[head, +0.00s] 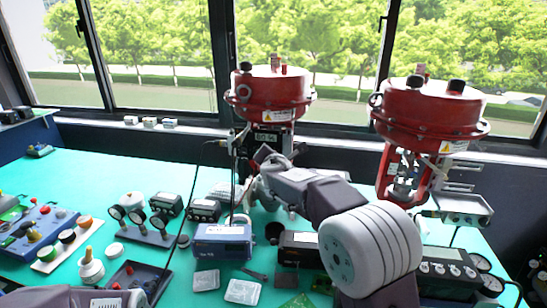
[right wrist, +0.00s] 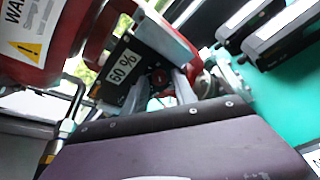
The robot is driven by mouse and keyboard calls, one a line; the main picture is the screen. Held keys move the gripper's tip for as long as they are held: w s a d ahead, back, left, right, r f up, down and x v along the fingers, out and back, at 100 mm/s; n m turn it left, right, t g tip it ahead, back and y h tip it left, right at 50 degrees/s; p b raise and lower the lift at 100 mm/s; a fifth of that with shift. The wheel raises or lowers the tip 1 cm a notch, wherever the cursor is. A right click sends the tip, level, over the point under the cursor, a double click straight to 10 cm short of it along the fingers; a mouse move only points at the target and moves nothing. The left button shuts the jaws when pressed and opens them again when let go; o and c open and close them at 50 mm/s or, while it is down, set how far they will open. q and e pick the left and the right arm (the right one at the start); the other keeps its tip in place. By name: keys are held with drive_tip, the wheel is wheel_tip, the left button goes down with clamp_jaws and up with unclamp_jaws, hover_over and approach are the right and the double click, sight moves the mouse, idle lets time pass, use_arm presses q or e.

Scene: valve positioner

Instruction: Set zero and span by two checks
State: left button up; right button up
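A red valve actuator (head: 270,92) stands at the back centre of the bench, with a small dark display (head: 265,137) below its red housing. My right arm reaches to the lower part of this valve, and its gripper (head: 262,187) is small and partly hidden there.
A second red actuator (head: 430,108) with a grey box (head: 462,208) stands at the right. A blue instrument box (head: 223,241), gauges (head: 137,216) and a black tray (head: 137,278) fill the front of the bench. The green bench top (head: 110,175) is clearer at the back left.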

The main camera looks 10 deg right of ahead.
drive_tip(key=shift+s, duration=0.1)
drive_tip(key=v, duration=0.9)
drive_tip(key=shift+b, duration=0.35)
